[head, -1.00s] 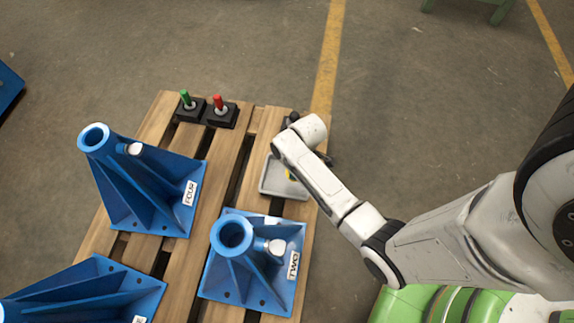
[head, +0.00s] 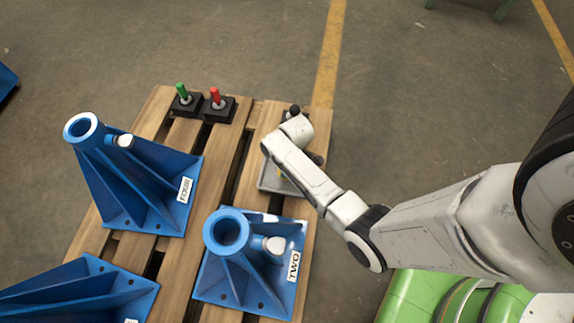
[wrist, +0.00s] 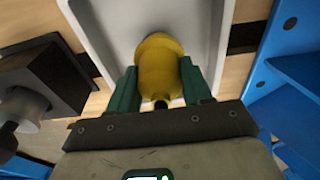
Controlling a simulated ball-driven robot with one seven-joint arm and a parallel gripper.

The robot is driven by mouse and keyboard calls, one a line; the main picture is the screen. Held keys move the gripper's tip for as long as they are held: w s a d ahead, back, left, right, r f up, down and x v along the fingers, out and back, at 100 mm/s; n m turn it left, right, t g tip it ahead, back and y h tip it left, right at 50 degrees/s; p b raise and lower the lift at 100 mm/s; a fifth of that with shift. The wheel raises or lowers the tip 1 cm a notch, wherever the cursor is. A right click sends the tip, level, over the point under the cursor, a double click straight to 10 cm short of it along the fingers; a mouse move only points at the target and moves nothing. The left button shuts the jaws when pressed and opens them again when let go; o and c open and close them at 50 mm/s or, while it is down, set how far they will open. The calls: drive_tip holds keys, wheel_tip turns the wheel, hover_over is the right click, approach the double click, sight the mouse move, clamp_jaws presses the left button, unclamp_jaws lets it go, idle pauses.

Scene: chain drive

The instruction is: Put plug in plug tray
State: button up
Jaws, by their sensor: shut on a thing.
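The yellow plug (wrist: 160,55) is between the green fingers of my gripper (wrist: 158,72), which is shut on it. In the wrist view it is over the inside of the light grey plug tray (wrist: 87,38). I cannot tell whether it touches the tray floor. In the head view the tray (head: 268,184) lies on the right part of the pallet, partly covered by my arm. My fingers are hidden behind my arm in that view.
A blue stand labelled TWO (head: 262,285) is just in front of the tray. A blue stand labelled FOUR (head: 150,205) is to the left. Black bases with a green (head: 181,90) and a red (head: 215,96) handle stand at the back of the wooden pallet (head: 220,180).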

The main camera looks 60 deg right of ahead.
drive_tip(key=o, duration=1.1)
drive_tip(key=shift+f, duration=0.1)
wheel_tip(320, 180, up, 12)
drive_tip(key=s+p, duration=0.1)
drive_tip(key=p, duration=0.5)
drive_tip(key=s+a+r+m, duration=0.4)
drive_tip(key=s+a+r, duration=0.7)
drive_tip(key=s+r, duration=0.2)
drive_tip(key=shift+s+h, duration=0.25)
drive_tip(key=shift+h, duration=0.05)
drive_tip(key=shift+a, duration=0.1)
